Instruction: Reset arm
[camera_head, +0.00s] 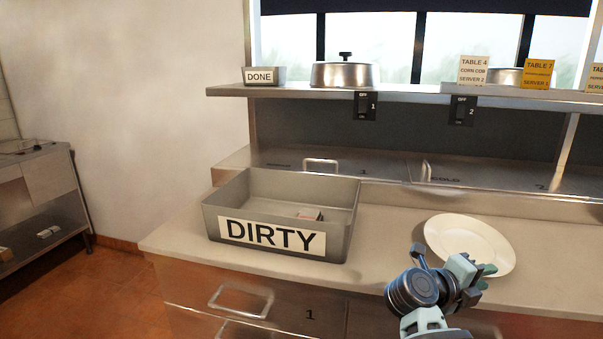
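My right gripper (486,271) is at the lower right, over the near edge of a white plate (463,236). Its fingers are small and partly hidden by my wrist, so I cannot tell whether they are open or shut, or whether they touch the plate. The plate is empty and appears to rest on the steel counter (390,222). My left gripper is not in view.
A grey bin labelled DIRTY (347,238) stands left of the plate with a small item inside. The shelf above (300,90) carries a DONE box (278,75), a domed lid (342,74) and order tickets (473,70). Counter between bin and plate is clear.

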